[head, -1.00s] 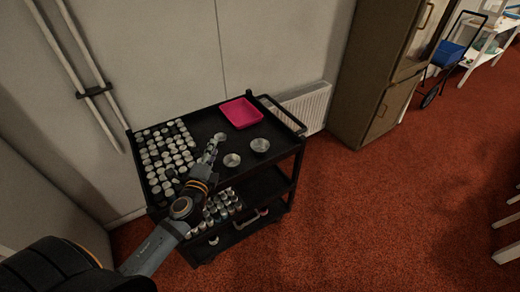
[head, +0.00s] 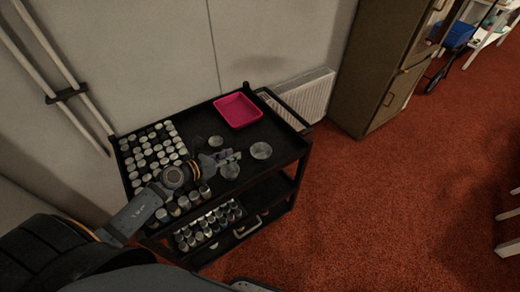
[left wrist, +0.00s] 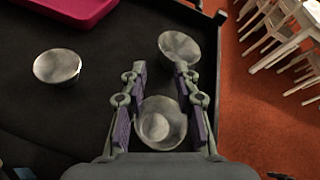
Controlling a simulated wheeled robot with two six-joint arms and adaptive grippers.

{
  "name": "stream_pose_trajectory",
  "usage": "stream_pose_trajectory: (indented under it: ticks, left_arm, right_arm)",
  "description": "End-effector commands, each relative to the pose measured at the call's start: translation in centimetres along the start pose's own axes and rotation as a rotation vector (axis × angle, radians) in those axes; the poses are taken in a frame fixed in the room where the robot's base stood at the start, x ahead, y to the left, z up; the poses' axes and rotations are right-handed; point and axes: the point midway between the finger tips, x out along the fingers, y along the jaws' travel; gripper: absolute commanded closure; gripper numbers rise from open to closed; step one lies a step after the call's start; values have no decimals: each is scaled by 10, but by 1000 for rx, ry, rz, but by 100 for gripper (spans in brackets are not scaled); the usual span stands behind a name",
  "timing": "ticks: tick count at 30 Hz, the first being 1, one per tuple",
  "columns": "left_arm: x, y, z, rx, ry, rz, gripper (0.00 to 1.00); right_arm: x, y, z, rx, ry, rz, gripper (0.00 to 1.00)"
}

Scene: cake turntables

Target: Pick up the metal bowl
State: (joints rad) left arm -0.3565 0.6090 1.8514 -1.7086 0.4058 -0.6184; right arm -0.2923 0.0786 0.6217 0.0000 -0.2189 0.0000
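Three metal bowls stand apart on the black top of the cart. One bowl (head: 230,171) is beside my left gripper (head: 232,157) in the head view. In the left wrist view this bowl (left wrist: 160,124) lies between the two spread fingers of the gripper (left wrist: 163,82), which is open. I cannot tell whether the fingers touch it. A second bowl (head: 261,150) is to the right, just past the right fingertip in the wrist view (left wrist: 180,48). A third bowl (head: 216,141) is behind the gripper, at the left in the wrist view (left wrist: 57,66). My right gripper is not in view.
A pink tray (head: 238,110) lies at the back of the cart top (head: 196,128). Many small metal-topped containers (head: 150,150) fill its left side. More containers (head: 207,222) stand on a lower shelf. A wall closes the back; red carpet (head: 370,220) is open at the right.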

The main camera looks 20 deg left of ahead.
Motion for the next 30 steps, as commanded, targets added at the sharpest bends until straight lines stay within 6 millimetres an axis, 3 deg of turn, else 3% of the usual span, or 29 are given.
stream_pose_trajectory:
  ticks: [3,5,9,16,24,30]
  left_arm:
    - [17,0,2,-5,-9,1,70]
    - [29,-1,2,-6,-8,-1,70]
    - [48,0,2,-5,-5,-1,70]
    - [58,-1,3,-4,-5,0,70]
    - [100,-1,4,-4,-3,-1,70]
    - [103,-2,4,-2,-2,-1,70]
  right_arm:
    - [0,5,22,-4,-34,6,0]
    - [0,6,26,-5,-39,7,0]
    - [2,5,21,-4,-31,6,0]
    - [1,4,-2,-2,5,5,0]
    - [2,-5,5,2,-6,-6,0]
    - [2,-4,8,1,-11,-5,0]
